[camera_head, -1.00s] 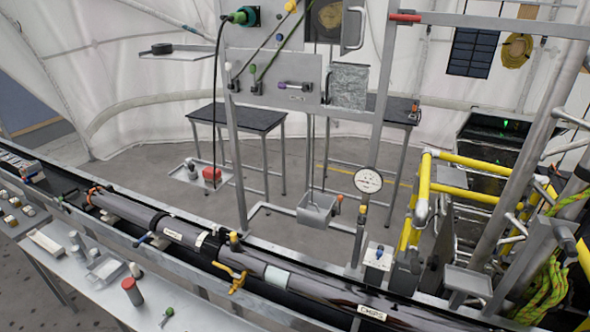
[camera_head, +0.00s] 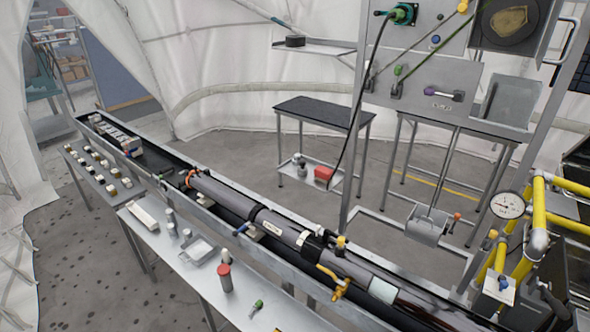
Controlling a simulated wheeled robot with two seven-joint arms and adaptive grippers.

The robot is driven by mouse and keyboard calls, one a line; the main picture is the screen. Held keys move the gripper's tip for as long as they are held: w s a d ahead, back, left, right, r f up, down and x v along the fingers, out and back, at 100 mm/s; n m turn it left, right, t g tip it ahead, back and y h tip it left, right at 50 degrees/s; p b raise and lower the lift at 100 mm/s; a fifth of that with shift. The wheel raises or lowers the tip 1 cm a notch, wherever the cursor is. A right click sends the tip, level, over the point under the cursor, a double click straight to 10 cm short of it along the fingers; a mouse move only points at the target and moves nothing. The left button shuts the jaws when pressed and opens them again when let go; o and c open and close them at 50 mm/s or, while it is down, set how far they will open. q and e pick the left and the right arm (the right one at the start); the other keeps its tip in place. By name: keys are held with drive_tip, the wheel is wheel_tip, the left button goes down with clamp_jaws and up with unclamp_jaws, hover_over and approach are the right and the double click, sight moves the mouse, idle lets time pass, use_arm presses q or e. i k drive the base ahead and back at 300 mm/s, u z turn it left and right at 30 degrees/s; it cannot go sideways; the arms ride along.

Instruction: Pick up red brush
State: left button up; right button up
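I cannot make out a thing that is clearly a red brush. A grey cylinder with a red top (camera_head: 225,278) stands upright on the light grey side table (camera_head: 190,270). Neither of my grippers shows in the head view.
A long trough (camera_head: 215,225) holding a dark tube (camera_head: 235,203) runs diagonally across the view. Yellow pipes (camera_head: 540,215) and a gauge (camera_head: 507,205) stand at the right. Speckled floor at lower left is open.

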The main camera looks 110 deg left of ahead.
sight(322, 175)
drive_tip(key=k, duration=2.1)
drive_tip(key=u, duration=1.55)
drive_tip(key=i, duration=0.6)
drive_tip(key=z, duration=0.05)
